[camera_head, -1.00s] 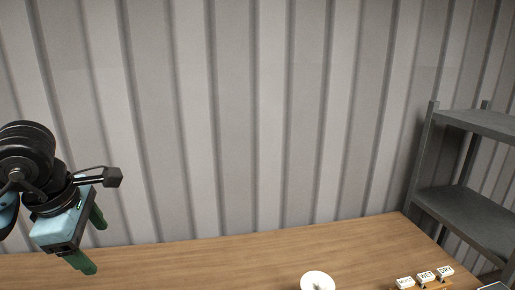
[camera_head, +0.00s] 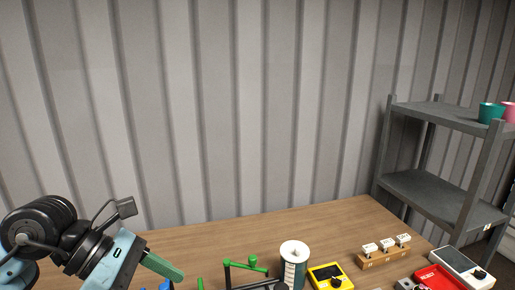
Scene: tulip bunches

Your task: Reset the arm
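My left arm comes in at the lower left, and its gripper (camera_head: 160,267) is low above the left part of the wooden table (camera_head: 215,238). One green finger shows at the outer edge of the light blue gripper body, set wide as when open. The other finger is cut off or hidden at the bottom edge. I see nothing held between the fingers, though that space is mostly out of view. My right arm and gripper are not in view.
A green-and-black frame (camera_head: 244,266), a spool (camera_head: 293,262), a yellow meter (camera_head: 328,276), a labelled block rack (camera_head: 383,254), a red device (camera_head: 440,277) and a white device (camera_head: 461,266) stand along the front. Grey shelves (camera_head: 440,190) hold a teal cup (camera_head: 490,112) at right. The table's back strip is clear.

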